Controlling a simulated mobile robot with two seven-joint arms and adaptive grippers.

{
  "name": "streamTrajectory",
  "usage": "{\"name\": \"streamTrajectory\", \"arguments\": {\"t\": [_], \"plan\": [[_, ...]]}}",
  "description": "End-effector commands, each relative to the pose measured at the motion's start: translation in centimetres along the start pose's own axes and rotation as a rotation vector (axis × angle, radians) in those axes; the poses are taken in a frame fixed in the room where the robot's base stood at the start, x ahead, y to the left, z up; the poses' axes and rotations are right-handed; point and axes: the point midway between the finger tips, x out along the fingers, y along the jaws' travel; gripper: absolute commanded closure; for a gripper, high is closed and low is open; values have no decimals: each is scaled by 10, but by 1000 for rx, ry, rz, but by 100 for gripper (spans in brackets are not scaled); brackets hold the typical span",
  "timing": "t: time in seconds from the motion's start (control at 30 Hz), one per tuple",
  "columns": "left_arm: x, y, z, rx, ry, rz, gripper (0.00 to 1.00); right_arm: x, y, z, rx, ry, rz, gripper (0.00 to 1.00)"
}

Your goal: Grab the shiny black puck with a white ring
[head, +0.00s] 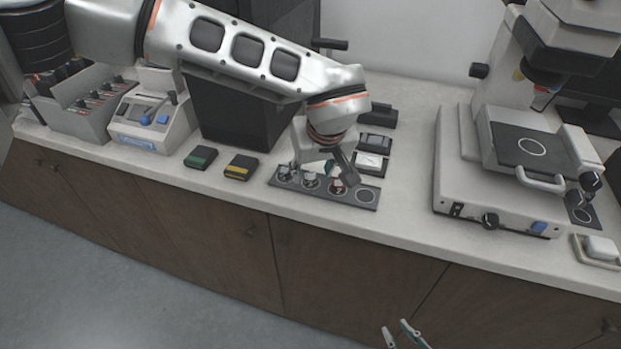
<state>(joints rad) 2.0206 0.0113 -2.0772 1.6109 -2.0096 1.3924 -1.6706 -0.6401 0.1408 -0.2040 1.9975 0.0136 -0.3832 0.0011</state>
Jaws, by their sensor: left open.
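A dark strip tray (325,194) on the counter holds a row of small round pucks. The left puck (285,173) and the middle puck (310,181) look dark and grey with pale rims. The right puck (337,187) shows some red. They are too small to tell surely which is the shiny black one with a white ring. The tray's right end has a drawn white ring with no puck. My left gripper (325,172) is open, pointing down just over the tray, partly hiding the pucks. My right gripper (398,332) shows only its parted fingertips at the bottom edge.
A microscope-like machine (452,185) stands right, its dark stage (530,150) marked with a white ring. Green (200,157) and yellow-striped (241,167) boxes lie left of the tray. Dark blocks (375,142) lie behind it. A white device (140,135) stands left.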

Motion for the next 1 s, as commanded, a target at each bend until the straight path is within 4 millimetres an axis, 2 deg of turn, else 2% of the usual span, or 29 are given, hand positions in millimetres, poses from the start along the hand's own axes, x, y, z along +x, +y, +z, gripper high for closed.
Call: {"name": "streamTrajectory", "arguments": {"t": [0.1,0.2,0.43,0.57,1.0], "plan": [[21,0,2,0,-4,-1,60,1,-1,4,-1,-4,-1,75],[30,0,1,-1,-3,-1,60,1,-1,4,-2,-5,0,75],[31,0,0,0,-1,0,60,2,1,-1,-3,3,2,75],[31,0,0,0,-1,0,94,2,2,-2,-4,6,3,75],[28,0,-1,0,-1,1,95,4,3,-5,-4,11,5,75]]}}
